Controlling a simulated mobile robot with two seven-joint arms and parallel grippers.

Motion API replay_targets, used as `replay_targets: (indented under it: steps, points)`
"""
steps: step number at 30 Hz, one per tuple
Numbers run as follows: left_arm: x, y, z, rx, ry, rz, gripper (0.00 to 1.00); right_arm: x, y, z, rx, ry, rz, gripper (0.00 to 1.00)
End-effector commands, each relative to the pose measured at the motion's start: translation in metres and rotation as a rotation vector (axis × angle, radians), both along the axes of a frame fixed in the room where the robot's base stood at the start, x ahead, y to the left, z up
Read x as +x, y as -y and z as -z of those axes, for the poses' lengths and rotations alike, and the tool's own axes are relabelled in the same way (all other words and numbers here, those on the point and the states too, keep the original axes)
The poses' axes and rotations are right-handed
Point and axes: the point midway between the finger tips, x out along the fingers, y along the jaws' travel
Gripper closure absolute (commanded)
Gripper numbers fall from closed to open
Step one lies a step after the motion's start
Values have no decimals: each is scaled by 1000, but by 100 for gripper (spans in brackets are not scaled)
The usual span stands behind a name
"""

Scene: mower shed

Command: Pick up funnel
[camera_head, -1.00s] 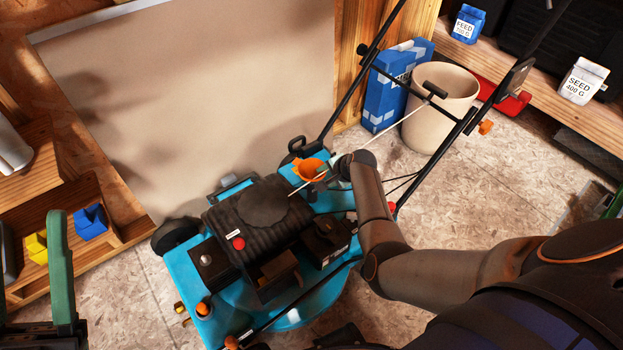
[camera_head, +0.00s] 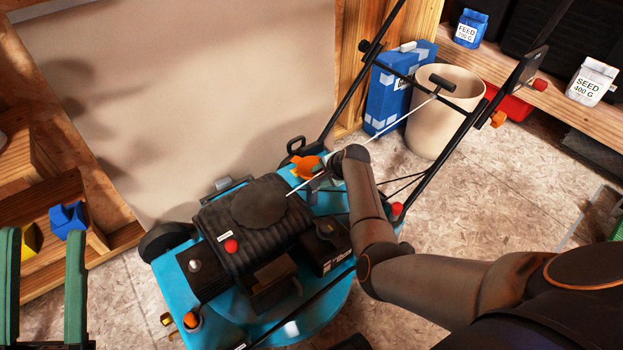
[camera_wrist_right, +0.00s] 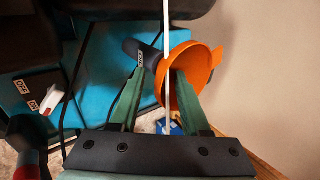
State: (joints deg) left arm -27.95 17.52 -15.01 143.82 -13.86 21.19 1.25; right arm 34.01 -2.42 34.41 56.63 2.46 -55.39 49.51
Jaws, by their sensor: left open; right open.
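The orange funnel (camera_head: 306,167) is at the back of the blue mower (camera_head: 290,325), beside the black engine cover, partly hidden by my right wrist. In the right wrist view the funnel (camera_wrist_right: 204,66) shows its round mouth. My right gripper (camera_wrist_right: 159,68) is open there: one green finger overlaps the funnel's mouth, the other is left of its rim beside a dark spout-like part. I cannot tell whether either finger touches it. In the head view the right fingers are hidden. My left gripper (camera_head: 42,236) is open and empty at the lower left.
A thin pale rod (camera_head: 408,116) runs from the mower handle past my right wrist and crosses between the right fingers. A beige bin (camera_head: 440,120) and blue box (camera_head: 388,95) stand behind. A blue object (camera_head: 68,220) sits on the left shelf.

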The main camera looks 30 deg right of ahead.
Motion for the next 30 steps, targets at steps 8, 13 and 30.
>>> replay_targets:
  steps: [8,13,30]
  points:
    - [0,1,3,5,-1,-1,50,2,0,1,0,-1,0,54]
    - [0,1,3,3,-1,-1,50,1,0,1,0,0,0,67]
    - [0,1,4,1,-2,0,50,1,0,2,0,-1,0,100]
